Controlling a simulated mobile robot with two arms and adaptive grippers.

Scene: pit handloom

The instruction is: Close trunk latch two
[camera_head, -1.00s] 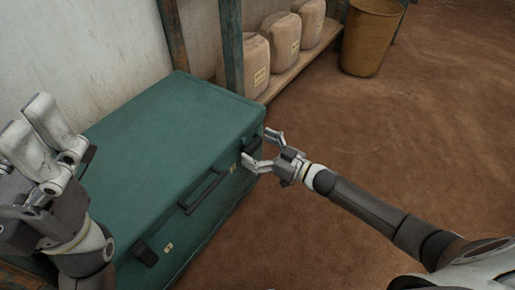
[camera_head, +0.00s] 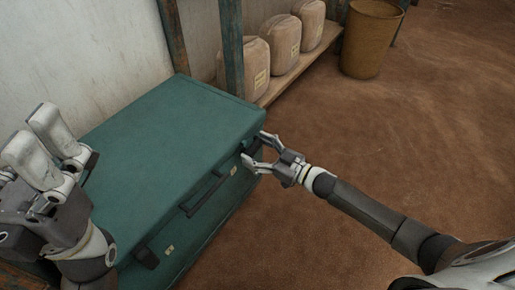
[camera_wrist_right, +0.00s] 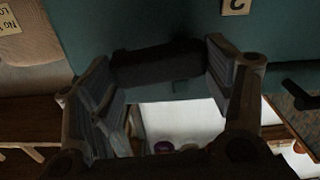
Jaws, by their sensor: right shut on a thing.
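The green trunk (camera_head: 170,140) stands closed against the wall. Its far dark latch, latch two (camera_head: 252,148), is on the front face near the far corner. A small tag marked 2 (camera_wrist_right: 236,5) is beside this latch (camera_wrist_right: 155,65) in the right wrist view. My right gripper (camera_head: 256,149) is shut on latch two, with a finger on either side of it. The near dark latch (camera_head: 145,256) has its own small tag. My left gripper (camera_head: 32,130) is open and empty over the trunk's left end.
The trunk's handle (camera_head: 205,193) is between the two latches. A brown bin (camera_head: 370,40) stands at the back. The brown floor at right is clear.

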